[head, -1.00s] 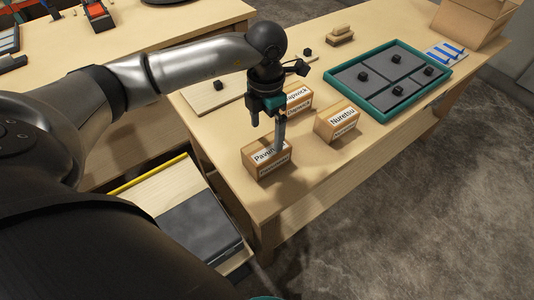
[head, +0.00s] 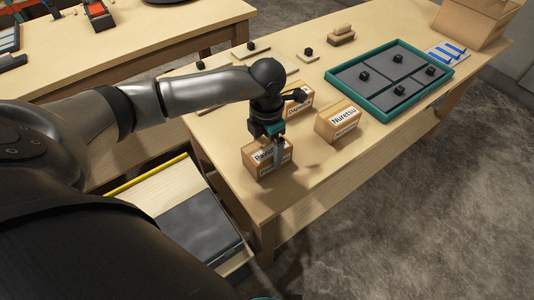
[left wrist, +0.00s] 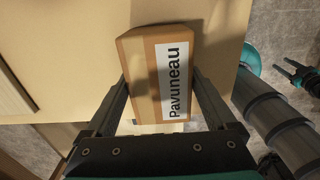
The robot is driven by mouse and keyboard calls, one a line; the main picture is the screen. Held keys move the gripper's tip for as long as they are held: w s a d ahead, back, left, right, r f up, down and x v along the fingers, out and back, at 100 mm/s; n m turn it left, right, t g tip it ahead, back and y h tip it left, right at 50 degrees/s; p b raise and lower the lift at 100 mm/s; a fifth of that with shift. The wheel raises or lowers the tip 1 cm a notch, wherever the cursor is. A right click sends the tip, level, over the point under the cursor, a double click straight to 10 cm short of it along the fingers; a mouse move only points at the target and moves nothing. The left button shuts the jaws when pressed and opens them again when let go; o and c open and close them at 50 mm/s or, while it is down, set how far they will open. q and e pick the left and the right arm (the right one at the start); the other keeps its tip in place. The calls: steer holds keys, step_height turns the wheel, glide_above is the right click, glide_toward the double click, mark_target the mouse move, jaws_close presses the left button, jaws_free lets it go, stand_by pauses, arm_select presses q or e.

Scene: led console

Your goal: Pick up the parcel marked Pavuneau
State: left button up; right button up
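The parcel marked Pavuneau is a small brown cardboard box with a white label, standing at the near left of the table in the head view (head: 262,164). It also shows in the left wrist view (left wrist: 148,84), its label readable. My left gripper (head: 279,160) is down over it. In the left wrist view, the fingers of my left gripper (left wrist: 160,85) are apart, one on each side of the parcel; I cannot tell if they touch it. My right gripper (left wrist: 293,75) shows small at the right of the left wrist view, its fingers seemingly apart.
A Nuretsu parcel (head: 338,124) stands to the right, and another parcel (head: 299,101) stands behind my left gripper. A teal-rimmed tray (head: 382,116) with grey panels and black knobs lies farther right. The near table edge is close to the parcels.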

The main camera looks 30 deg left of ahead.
arm_select(q)
steer(key=c, duration=1.3)
steer(key=shift+w+r, duration=0.1)
jaws_close()
steer(key=shift+r, duration=0.1)
